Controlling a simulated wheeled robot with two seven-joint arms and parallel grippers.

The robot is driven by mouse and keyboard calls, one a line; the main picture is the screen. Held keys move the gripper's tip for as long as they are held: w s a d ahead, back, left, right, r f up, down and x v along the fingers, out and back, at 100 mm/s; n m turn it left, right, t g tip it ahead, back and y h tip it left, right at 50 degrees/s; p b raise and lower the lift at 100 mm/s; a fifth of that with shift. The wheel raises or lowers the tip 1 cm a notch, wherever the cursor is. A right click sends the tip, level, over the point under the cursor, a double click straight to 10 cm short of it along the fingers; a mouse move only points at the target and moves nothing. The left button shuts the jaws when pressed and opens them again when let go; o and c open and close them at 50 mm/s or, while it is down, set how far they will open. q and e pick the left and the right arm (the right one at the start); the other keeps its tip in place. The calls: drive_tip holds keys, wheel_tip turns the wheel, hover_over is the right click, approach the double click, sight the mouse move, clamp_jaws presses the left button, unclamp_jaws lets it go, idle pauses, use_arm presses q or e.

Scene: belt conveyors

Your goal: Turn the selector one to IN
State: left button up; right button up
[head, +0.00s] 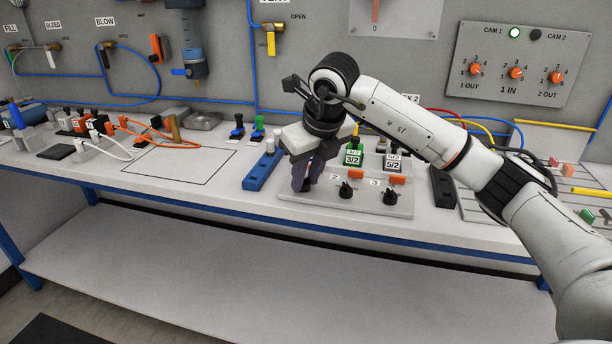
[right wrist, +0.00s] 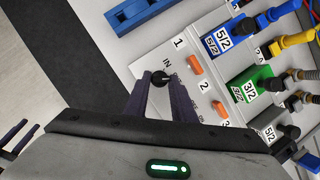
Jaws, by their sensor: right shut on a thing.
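The selector panel (head: 330,200) stands on the bench with a row of black knobs. Selector one (right wrist: 161,79) is a black knob beside the printed 1 and IN in the right wrist view. My right gripper (right wrist: 163,84) is shut on this knob, one finger on each side. In the head view my right gripper (head: 306,182) points down at the panel's left end and hides selector one. The knob's pointing direction cannot be made out. Two dark fingers at the lower left of the right wrist view look like my left gripper (right wrist: 22,136), apart and empty.
Knobs two (head: 345,190) and three (head: 389,194) stand right of my gripper, with orange parts behind them. A blue rail (head: 262,172) lies to the left. Bench space inside the outlined rectangle (head: 180,165) is clear.

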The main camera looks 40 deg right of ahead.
use_arm(q)
drive_tip(key=shift+r, duration=0.1)
use_arm(e)
drive_tip(key=shift+n, duration=0.3)
drive_tip(key=n, duration=0.1)
drive_tip(key=n+y+p, duration=0.1)
drive_tip(key=shift+d+r+n, duration=0.15)
drive_tip(key=shift+n, duration=0.25)
drive_tip(key=n+y+p, duration=0.1)
drive_tip(key=n, duration=0.1)
drive_tip(key=shift+w+d+n+y, duration=0.1)
drive_tip(key=shift+n+y, duration=0.2)
drive_tip(key=shift+n, duration=0.1)
drive_tip(key=shift+n+g+y+p, duration=0.3)
drive_tip(key=shift+n+p, duration=0.25)
drive_tip(key=shift+n, duration=0.25)
drive_tip(key=shift+w+d+n+g+y+p, duration=0.15)
drive_tip(key=shift+n+g+y+p, duration=0.15)
drive_tip(key=shift+n+p, duration=0.6)
use_arm(q)
drive_tip(key=shift+s+a+r, duration=0.1)
drive_tip(key=shift+a+r, duration=0.15)
drive_tip(key=shift+r, duration=0.55)
drive_tip(key=shift+s+a+r, duration=0.1)
drive_tip(key=shift+a+r, duration=0.1)
drive_tip(key=shift+r, duration=0.55)
use_arm(e)
drive_tip(key=shift+n+y, duration=0.3)
drive_tip(key=shift+n, duration=0.8)
drive_tip(key=shift+g, duration=0.3)
